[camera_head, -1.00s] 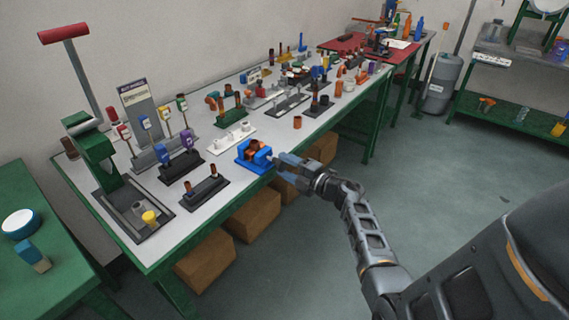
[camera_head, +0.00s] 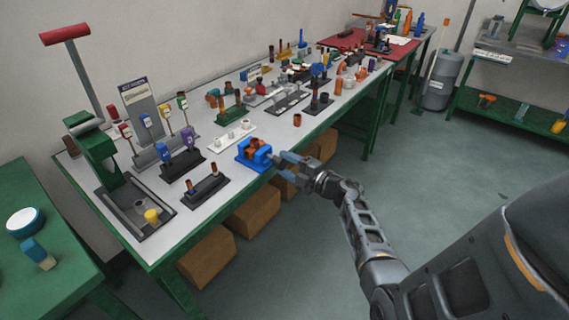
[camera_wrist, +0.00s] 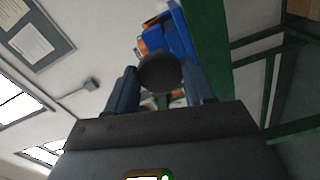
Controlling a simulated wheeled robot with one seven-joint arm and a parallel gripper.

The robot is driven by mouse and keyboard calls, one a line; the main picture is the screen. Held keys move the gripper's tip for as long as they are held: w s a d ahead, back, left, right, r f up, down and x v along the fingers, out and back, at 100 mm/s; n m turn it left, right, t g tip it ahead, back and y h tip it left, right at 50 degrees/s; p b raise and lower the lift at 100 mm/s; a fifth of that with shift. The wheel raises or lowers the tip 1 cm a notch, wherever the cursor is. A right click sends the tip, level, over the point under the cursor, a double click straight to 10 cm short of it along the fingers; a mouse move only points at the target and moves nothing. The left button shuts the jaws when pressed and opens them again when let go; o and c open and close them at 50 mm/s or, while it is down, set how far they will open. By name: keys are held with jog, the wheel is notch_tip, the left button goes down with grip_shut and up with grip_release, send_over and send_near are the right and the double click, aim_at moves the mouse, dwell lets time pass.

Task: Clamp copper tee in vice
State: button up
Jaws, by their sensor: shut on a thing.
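The blue vice (camera_head: 243,157) stands at the front edge of the long workbench, and it also shows at the top of the wrist view (camera_wrist: 180,38). The copper tee (camera_head: 255,145) sits upright in the vice between its jaws. Whether the jaws press on it I cannot tell. My gripper (camera_head: 279,160) is at the front of the vice, just off the bench edge. In the wrist view its two fingers are on either side of a dark round knob (camera_wrist: 160,73), which appears to be the vice's handle, and are shut on it. The knob hides part of the vice.
A dark rack (camera_head: 205,190) with copper pieces stands left of the vice, and a white rack (camera_head: 232,132) stands behind it. A loose copper fitting (camera_head: 297,120) stands to the right. Cardboard boxes (camera_head: 253,217) are under the bench. The floor on the right is clear.

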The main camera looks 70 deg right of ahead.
jog(key=shift+m+p, duration=0.8)
jog(key=shift+f+m, duration=0.1)
jog(key=shift+m, duration=0.5)
jog(key=o, duration=1.1)
jog(key=shift+c, duration=0.2)
